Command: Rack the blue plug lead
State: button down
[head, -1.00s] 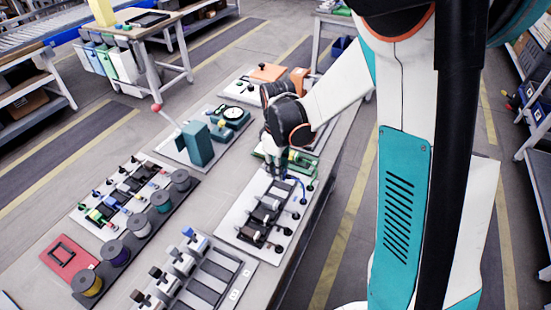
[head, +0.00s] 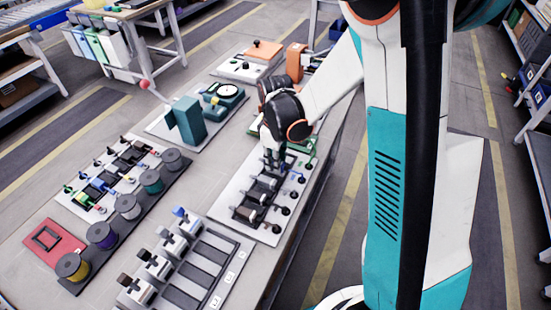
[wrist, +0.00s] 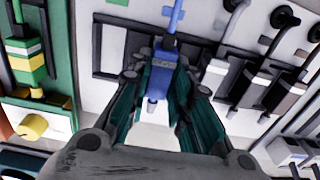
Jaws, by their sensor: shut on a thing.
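The blue plug (wrist: 157,84) is between my gripper's two teal fingers in the wrist view, with its blue lead (wrist: 174,16) running away toward the top. My gripper (wrist: 158,104) is shut on it. A black slot frame (wrist: 96,52) lies on the white board around the plug; I cannot tell whether the plug touches it. In the head view my gripper (head: 273,166) is low over the far end of the white rack board (head: 226,207). The plug is hidden there, but part of the blue lead (head: 296,178) shows to the right.
Grey and black plugs with dark leads (wrist: 272,88) lie just right of the held plug. A green and yellow plug (wrist: 27,62) is on a green board at left. A slotted board (head: 234,245) with grey blocks, and several spools (head: 127,207), stand nearer.

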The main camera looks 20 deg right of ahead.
jog(key=shift+f+b, duration=0.55)
jog(key=shift+f, duration=0.1)
dwell(0.7)
dwell(0.3)
jog(key=c, duration=1.4)
grip_release()
jog(key=shift+o, duration=0.2)
jog(key=shift+r, duration=0.1)
notch_tip(320, 180, up, 12)
